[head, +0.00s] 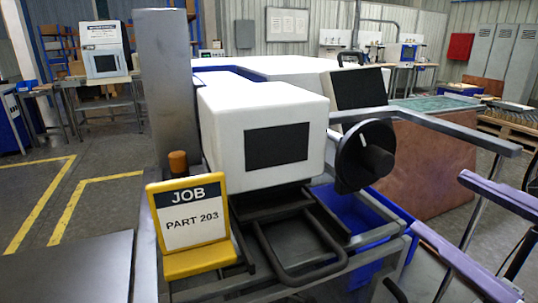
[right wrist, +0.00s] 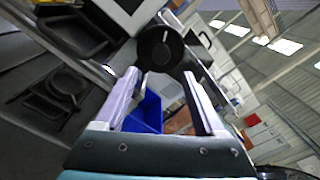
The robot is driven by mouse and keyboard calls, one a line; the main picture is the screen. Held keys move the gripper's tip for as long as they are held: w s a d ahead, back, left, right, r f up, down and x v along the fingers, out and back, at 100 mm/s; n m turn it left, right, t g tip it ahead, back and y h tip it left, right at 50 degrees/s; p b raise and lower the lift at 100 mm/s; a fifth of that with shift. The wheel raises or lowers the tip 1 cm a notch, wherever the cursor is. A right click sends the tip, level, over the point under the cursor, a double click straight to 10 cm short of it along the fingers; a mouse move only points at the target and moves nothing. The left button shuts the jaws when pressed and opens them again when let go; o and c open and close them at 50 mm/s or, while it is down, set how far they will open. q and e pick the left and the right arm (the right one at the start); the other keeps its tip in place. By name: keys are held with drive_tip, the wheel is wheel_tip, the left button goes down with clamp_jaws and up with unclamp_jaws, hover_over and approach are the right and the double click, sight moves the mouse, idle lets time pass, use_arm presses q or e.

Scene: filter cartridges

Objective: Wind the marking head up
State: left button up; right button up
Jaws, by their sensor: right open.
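The marking head (head: 262,125) is a white box with a dark panel on its front, beside a tall grey column (head: 167,90). A round black handwheel (head: 366,156) with a pale mark sits at its right side. My right gripper (head: 440,202) is open and empty, with pale purple fingers, to the right of the wheel and apart from it. In the right wrist view the wheel (right wrist: 160,47) appears just beyond the fingertips, roughly centred between them. My left gripper is not in view.
A yellow stand (head: 200,262) with a JOB, PART 203 card stands at front left. A dark tray frame (head: 300,245) lies below the head, with a blue bin (head: 355,212) beside it. A grey bar (head: 450,128) extends right, above my gripper. The floor at left is mostly open.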

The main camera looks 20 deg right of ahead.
sight(386, 166)
drive_tip(key=w+p, duration=0.1)
drive_tip(key=w, duration=0.7)
drive_tip(key=shift+w+r+p, duration=0.1)
drive_tip(key=shift+w+p, duration=0.1)
drive_tip(key=shift+p, duration=0.2)
drive_tip(key=shift+w+a, duration=0.15)
drive_tip(key=shift+w, duration=0.45)
clamp_jaws()
